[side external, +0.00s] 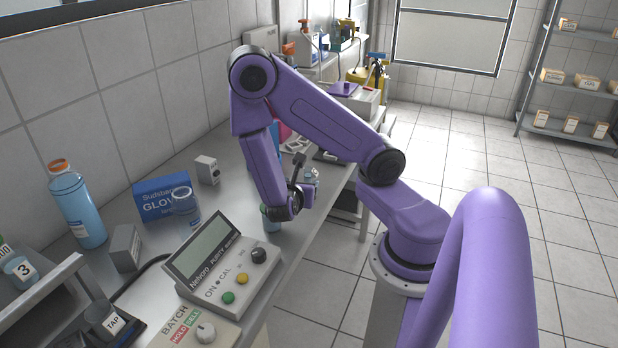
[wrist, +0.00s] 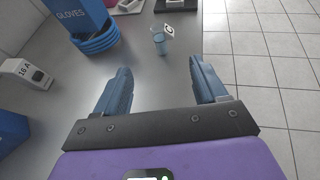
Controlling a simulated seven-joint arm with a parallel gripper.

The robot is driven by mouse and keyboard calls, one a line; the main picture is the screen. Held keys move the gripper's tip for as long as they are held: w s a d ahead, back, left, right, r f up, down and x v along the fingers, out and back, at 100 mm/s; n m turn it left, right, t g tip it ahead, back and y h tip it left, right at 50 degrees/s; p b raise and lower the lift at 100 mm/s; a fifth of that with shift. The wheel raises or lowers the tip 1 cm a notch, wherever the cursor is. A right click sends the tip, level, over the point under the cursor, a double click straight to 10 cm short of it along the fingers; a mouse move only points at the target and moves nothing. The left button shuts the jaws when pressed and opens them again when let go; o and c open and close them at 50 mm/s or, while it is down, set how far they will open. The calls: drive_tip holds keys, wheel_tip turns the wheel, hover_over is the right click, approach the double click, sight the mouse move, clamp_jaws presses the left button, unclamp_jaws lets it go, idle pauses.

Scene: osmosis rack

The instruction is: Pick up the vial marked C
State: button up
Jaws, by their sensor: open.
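My gripper (wrist: 160,68) is open in the wrist view, with its two blue fingers apart and nothing between them. A small clear blue vial (wrist: 158,42) stands on the grey bench beyond the fingertips, roughly in line with the gap. A white tag with a dark mark sits at its upper right; the mark is too small to read for certain. In the side view my gripper hangs low over the bench, and its wrist hides much of the fingertips and what lies around them.
Blue stacked rings (wrist: 95,40) and a blue gloves box (wrist: 88,14) stand left of the vial; a dark-based item (wrist: 177,4) is behind it. In the side view, a Nelvoro meter (side external: 225,262) and a capped bottle (side external: 77,205) stand at the near left. The bench's right edge is close.

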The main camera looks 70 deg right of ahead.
sight(308, 175)
drive_tip(key=x, duration=1.2)
drive_tip(key=shift+s+f+x, duration=0.1)
drive_tip(key=shift+f+x, duration=0.1)
drive_tip(key=shift+x, duration=1.1)
drive_tip(key=shift+s+f+x, duration=0.15)
drive_tip(key=shift+x, duration=1.15)
drive_tip(key=shift+a, duration=0.1)
drive_tip(key=c, duration=1)
